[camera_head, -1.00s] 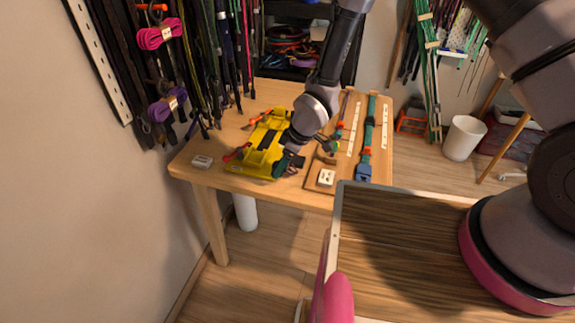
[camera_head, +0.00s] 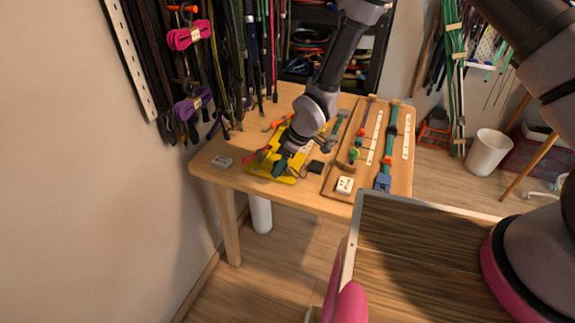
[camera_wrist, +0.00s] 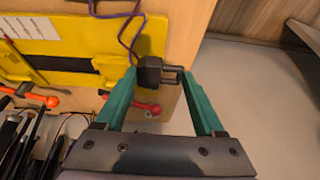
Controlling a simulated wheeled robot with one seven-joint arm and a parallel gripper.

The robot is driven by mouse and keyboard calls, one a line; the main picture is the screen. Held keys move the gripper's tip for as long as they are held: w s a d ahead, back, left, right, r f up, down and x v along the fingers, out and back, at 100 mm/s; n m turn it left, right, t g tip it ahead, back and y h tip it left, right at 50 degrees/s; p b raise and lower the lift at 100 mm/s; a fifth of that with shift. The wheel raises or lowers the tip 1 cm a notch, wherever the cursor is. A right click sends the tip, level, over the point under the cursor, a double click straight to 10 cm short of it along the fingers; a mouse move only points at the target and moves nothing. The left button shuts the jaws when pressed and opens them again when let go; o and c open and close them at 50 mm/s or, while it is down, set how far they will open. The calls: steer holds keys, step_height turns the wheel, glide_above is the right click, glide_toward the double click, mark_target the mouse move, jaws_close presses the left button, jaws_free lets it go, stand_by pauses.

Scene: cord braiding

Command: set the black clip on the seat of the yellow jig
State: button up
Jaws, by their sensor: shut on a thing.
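The black clip (camera_wrist: 150,71) is between the green fingertips of my gripper (camera_wrist: 160,74) in the wrist view; the fingers are shut on it. A thin purple cord (camera_wrist: 135,38) runs up from the clip. The yellow jig (camera_wrist: 75,47) lies behind and to the left of the clip in the wrist view, with a dark strap across it. The clip overlaps the jig's right end in the picture; whether they touch cannot be told. In the head view, my gripper (camera_head: 281,163) is over the near part of the jig (camera_head: 286,180) and hides much of it.
A small dark block (camera_head: 316,167) lies on the table right of the jig. A wooden board (camera_head: 344,172) with straps lies further right. A red-handled clamp (camera_wrist: 145,107) and an orange-handled clamp (camera_wrist: 50,101) are by the jig.

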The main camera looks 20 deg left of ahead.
steer(key=shift+w+a, duration=0.15)
steer(key=shift+a, duration=2.05)
steer(key=shift+w, duration=0.15)
steer(key=shift+w+d, duration=0.15)
steer(key=shift+w, duration=1.4)
steer(key=shift+w+d, duration=0.15)
steer(key=shift+w, duration=1.4)
steer(key=shift+f, duration=0.15)
steer(key=shift+f, duration=0.5)
steer(key=shift+f, duration=0.3)
steer(key=o, duration=1.3)
